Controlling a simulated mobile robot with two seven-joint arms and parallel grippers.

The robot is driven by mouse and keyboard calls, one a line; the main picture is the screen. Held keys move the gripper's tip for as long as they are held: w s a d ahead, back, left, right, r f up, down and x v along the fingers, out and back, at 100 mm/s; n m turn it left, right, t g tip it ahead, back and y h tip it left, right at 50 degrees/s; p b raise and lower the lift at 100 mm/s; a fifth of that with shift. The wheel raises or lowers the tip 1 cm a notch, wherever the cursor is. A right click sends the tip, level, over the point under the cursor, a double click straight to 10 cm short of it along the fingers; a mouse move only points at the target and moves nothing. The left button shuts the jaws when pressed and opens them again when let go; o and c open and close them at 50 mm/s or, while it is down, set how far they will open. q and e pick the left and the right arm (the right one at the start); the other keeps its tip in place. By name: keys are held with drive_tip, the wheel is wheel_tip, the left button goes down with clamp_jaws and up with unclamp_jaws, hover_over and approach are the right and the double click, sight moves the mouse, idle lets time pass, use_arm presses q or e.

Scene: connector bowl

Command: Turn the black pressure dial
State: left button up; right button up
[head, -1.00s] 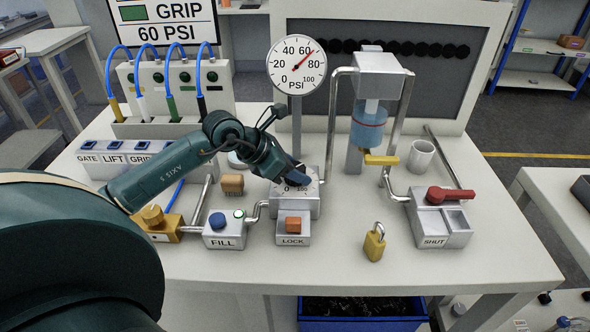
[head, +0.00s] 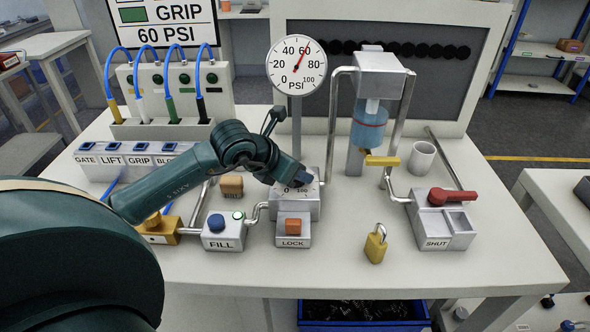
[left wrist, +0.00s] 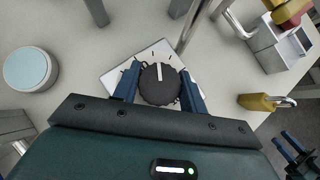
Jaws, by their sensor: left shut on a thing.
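The black pressure dial (left wrist: 160,88) is a ridged round knob with a white pointer line, on a light plate with tick marks. In the left wrist view the line points nearly straight up. My left gripper (left wrist: 160,80) has its two blue fingers against opposite sides of the dial, shut on it. In the head view my left gripper (head: 300,180) comes down over the grey dial box (head: 296,208) and hides most of the dial. The pressure gauge (head: 297,66) behind has its red needle near 60.
In front of the dial box is a LOCK block with an orange button (head: 293,226). The FILL box (head: 223,236) is to the left. A brass padlock (head: 375,244) and a SHUT box with a red lever (head: 450,196) are to the right. Pipes rise beside the dial.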

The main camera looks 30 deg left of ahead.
use_arm(q)
drive_tip(key=o, duration=1)
drive_tip(key=b+v, duration=0.2)
drive_tip(key=v, duration=1.1)
drive_tip(key=shift+s+a, duration=0.1)
use_arm(e)
drive_tip(key=shift+w+a+f, duration=0.1)
drive_tip(key=shift+a+f, duration=0.1)
drive_tip(key=shift+f, duration=0.35)
